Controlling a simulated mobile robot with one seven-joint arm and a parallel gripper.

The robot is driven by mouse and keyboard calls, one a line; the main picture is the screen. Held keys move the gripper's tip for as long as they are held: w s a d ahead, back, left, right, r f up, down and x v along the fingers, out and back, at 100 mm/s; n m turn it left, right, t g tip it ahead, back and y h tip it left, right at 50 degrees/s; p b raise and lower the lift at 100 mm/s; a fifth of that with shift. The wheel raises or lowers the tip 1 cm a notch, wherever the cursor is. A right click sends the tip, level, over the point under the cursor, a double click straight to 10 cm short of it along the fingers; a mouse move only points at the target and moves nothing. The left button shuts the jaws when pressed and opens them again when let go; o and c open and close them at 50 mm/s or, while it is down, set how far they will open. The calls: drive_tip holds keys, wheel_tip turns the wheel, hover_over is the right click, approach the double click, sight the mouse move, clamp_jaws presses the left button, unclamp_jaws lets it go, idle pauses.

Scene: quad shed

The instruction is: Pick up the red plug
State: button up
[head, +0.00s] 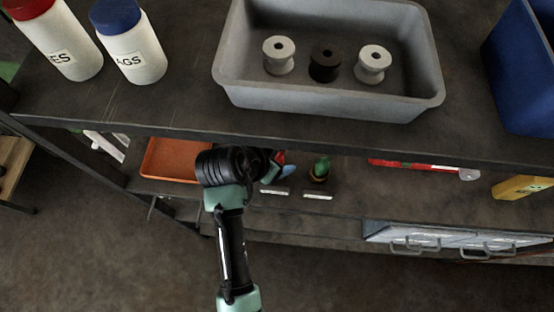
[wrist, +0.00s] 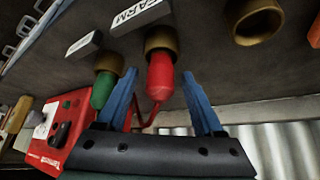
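The red plug (wrist: 160,76) sits in a brass-coloured socket ring (wrist: 161,41) by a white label plate ending in "ARM" (wrist: 140,14). My gripper (wrist: 160,80) is open, with one blue finger on each side of the red plug. Gaps show between the fingers and the plug in the wrist view. In the head view my gripper (head: 279,169) reaches under the upper shelf and hides most of the plug; a bit of red (head: 281,156) shows there. A green plug (wrist: 103,88) sits in the neighbouring socket; it also shows in the head view (head: 321,167).
The upper shelf (head: 170,105) overhangs the arm and carries a grey bin (head: 330,100) with spools and two bottles (head: 135,45). An orange tray (head: 172,160) lies left on the lower shelf. A red box (wrist: 55,140) stands beyond the green plug. An empty ring (wrist: 255,22) is at right.

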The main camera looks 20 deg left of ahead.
clamp_jaws()
drive_tip(key=shift+r, duration=0.15)
